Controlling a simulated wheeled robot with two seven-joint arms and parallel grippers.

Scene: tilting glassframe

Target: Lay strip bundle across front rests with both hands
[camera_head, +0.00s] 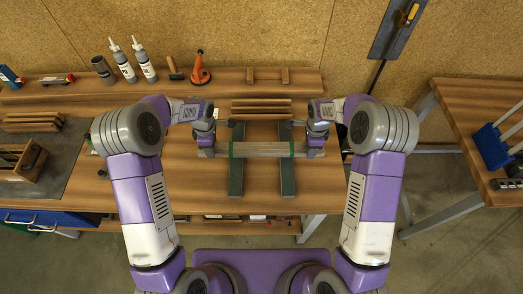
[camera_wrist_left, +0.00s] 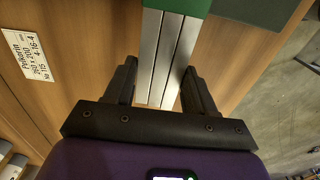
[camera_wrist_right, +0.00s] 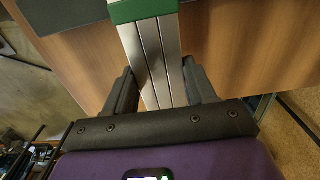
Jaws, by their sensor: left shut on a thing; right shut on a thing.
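The strip bundle (camera_head: 262,149) is a set of silvery bars with a green band near each end. It lies level, left to right, across two dark grey-green rests, the left rest (camera_head: 236,180) and the right rest (camera_head: 287,180). Whether it touches them or hangs just above cannot be told. My left gripper (camera_head: 206,148) is shut on the bundle's left end. The left wrist view shows the strips (camera_wrist_left: 165,50) between its fingers. My right gripper (camera_head: 317,148) is shut on the right end; the right wrist view shows the strips (camera_wrist_right: 152,55) between its fingers.
Brown wooden strips (camera_head: 261,107) lie just behind the bundle. Bottles (camera_head: 122,62), an orange tool (camera_head: 200,70) and a hammer stand on the back shelf. A wooden box (camera_head: 22,162) is at the left. A second table (camera_head: 470,100) stands at the right.

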